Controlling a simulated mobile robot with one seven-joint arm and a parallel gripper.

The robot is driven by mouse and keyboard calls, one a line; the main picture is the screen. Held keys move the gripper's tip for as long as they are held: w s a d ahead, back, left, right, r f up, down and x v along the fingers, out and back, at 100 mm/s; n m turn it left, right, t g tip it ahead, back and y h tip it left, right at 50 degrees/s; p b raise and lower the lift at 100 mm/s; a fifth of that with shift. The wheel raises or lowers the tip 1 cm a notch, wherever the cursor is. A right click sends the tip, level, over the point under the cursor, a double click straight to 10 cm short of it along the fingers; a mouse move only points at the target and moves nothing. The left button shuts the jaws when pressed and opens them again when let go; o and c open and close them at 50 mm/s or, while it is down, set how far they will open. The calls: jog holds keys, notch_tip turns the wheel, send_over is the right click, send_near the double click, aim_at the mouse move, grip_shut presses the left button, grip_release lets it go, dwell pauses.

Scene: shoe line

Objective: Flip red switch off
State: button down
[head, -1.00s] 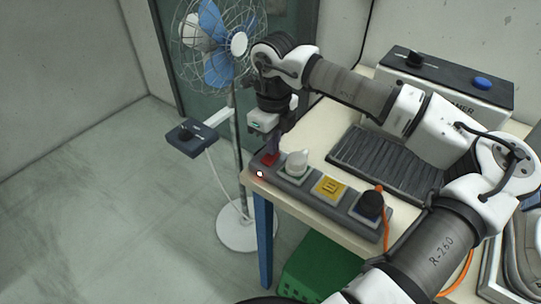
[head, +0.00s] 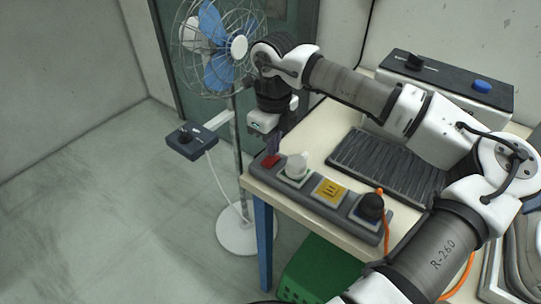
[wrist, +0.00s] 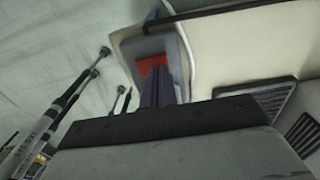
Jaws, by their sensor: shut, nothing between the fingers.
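The red switch (head: 270,161) sits at the left end of a grey power strip (head: 294,184) on the near left edge of the table. It also shows as a red patch in the wrist view (wrist: 152,64). No glow shows at the strip's end. My gripper (head: 272,152) is shut and empty, pointing down right at the switch. In the wrist view, my gripper's fingers (wrist: 160,84) partly cover the red switch. I cannot tell whether the fingertips touch it, nor clearly which way the rocker is tilted.
A white plug (head: 297,167), a yellow socket (head: 329,189) and a black plug (head: 370,207) with an orange cable follow along the strip. A fan (head: 222,45) stands left of the table (head: 320,143). A green crate (head: 318,272) is below. The floor at left is clear.

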jog(key=shift+r+p, duration=1.2)
jog(key=shift+r, duration=1.6)
jog(key=shift+f, duration=0.1)
